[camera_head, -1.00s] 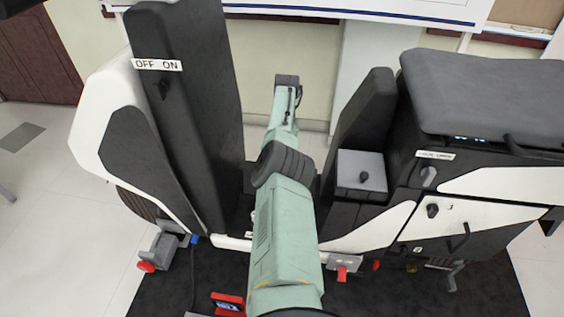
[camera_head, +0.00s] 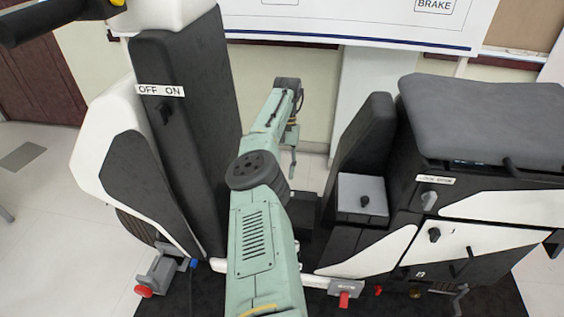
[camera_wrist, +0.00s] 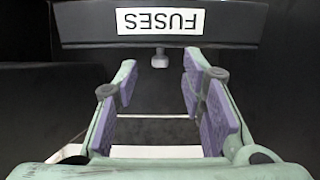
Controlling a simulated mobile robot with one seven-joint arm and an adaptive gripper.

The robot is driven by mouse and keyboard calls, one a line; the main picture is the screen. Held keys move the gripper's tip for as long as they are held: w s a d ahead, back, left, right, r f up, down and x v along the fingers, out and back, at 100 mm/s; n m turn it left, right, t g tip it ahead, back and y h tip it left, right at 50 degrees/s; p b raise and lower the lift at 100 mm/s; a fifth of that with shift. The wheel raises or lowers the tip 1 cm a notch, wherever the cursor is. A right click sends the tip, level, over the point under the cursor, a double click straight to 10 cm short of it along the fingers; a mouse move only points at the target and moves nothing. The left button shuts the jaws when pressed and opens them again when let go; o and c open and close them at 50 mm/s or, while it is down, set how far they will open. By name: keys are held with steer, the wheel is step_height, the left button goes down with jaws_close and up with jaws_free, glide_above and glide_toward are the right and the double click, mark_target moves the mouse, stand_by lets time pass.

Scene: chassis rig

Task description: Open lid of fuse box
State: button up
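In the wrist view, the fuse box (camera_wrist: 235,28) is a dark panel across the top with a white FUSES label (camera_wrist: 160,21), upside down in this view. A small grey knob (camera_wrist: 160,58) sticks out below the label. My gripper (camera_wrist: 160,82) is open, its purple-padded fingers apart and empty. The knob lies beyond the fingertips, near the middle of the gap, with no visible contact. In the head view, my gripper (camera_head: 293,150) shows partly, at the far end of my green arm. The FUSES label is not visible there.
On the right are a grey box top with a black knob (camera_head: 364,201) and a grey padded seat (camera_head: 490,120). A white BRAKE board (camera_head: 400,22) hangs behind.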

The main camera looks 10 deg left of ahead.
steer(key=shift+r, duration=1.55)
